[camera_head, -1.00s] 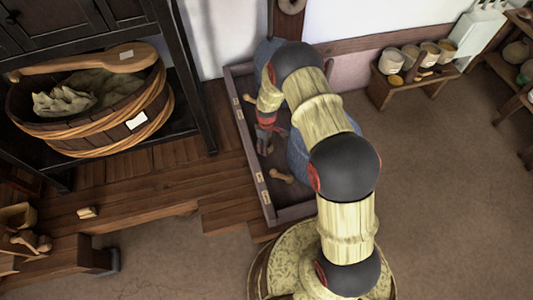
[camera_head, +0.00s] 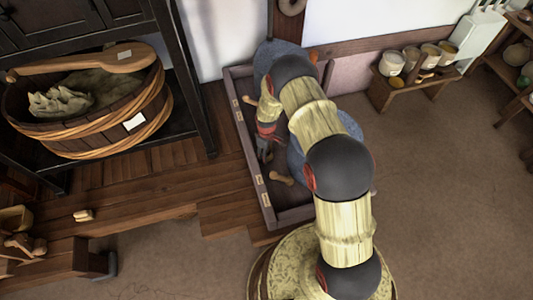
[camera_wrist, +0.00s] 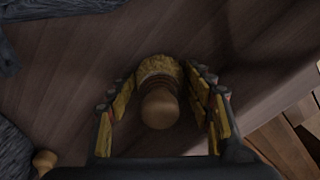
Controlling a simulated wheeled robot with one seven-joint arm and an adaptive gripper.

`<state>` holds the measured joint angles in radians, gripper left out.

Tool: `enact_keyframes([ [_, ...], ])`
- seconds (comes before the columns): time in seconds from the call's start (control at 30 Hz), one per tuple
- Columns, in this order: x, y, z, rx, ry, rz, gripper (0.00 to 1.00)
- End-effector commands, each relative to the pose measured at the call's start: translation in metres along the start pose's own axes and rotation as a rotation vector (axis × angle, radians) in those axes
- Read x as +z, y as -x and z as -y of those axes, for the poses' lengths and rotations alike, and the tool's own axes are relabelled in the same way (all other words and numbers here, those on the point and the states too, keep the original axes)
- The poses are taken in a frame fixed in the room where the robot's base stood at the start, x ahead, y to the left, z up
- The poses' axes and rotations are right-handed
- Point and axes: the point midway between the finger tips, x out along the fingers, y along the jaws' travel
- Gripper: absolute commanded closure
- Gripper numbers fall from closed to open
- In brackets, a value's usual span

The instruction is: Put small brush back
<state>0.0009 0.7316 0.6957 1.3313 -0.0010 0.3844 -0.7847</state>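The small brush (camera_wrist: 160,106), with a round wooden knob and a ring of tan bristles, shows in the middle of the wrist view. My gripper (camera_wrist: 162,74) has its two yellow-padded fingers on either side of it, with narrow gaps showing beside the knob. The fingers look open; contact at the bristles is hard to tell. In the head view my gripper (camera_head: 265,152) is low inside a shallow dark wooden box (camera_head: 265,197), and the brush between the fingers is mostly hidden there. A second wooden-handled thing (camera_head: 282,179) lies nearer the box's front.
Blue-grey cloth-like bundles (camera_head: 345,122) lie by the box, partly behind my arm. A big wooden tub (camera_head: 100,115) stands on the left shelf. A low bench (camera_head: 405,92) with several pots stands at the back right. The floor at right is clear.

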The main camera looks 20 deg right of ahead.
Motion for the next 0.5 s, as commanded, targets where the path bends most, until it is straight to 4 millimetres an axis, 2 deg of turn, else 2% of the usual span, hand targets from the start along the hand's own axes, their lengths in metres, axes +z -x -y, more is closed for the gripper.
enact_keyframes([
  [0.33,0.000,0.005,0.000,0.000,0.000,0.000,0.48],
  [0.5,-0.001,0.031,-0.001,0.002,0.000,-0.002,0.48],
])
